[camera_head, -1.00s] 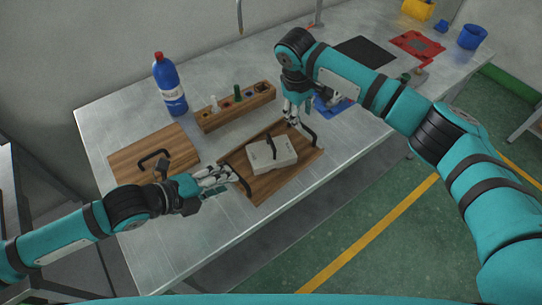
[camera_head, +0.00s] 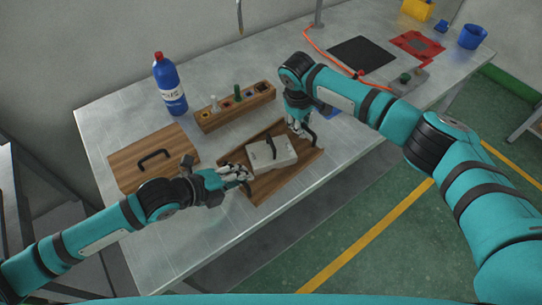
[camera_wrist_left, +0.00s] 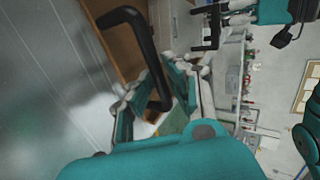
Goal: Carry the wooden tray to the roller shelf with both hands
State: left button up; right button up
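The wooden tray (camera_head: 262,193) lies on the metal table and carries a pale block (camera_head: 284,156) with a black handle. My left gripper (camera_head: 246,178) is at the tray's left end, over its black handle. In the left wrist view that handle (camera_wrist_left: 138,35) runs between the parted fingers of my left gripper (camera_wrist_left: 160,92), which look open around it. My right gripper (camera_head: 306,134) is at the black handle (camera_head: 313,138) on the tray's right end. Its fingers are small and partly hidden, so whether they close on the handle is unclear.
A wooden board with a black handle (camera_head: 136,148) lies left of the tray. A wooden rack (camera_head: 240,112) and a blue bottle (camera_head: 170,85) stand behind. A grey metal frame (camera_head: 12,215) is at the left edge. The table's front edge is clear.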

pick_arm(q)
grip_shut()
pick_arm(e)
grip_shut()
pick_arm(q)
jog(key=shift+r, duration=0.1)
pick_arm(e)
jog(key=shift+w+r, duration=0.1)
jog(key=shift+r, duration=0.05)
pick_arm(q)
jog(key=shift+r, duration=0.1)
pick_arm(e)
jog(key=shift+r, duration=0.1)
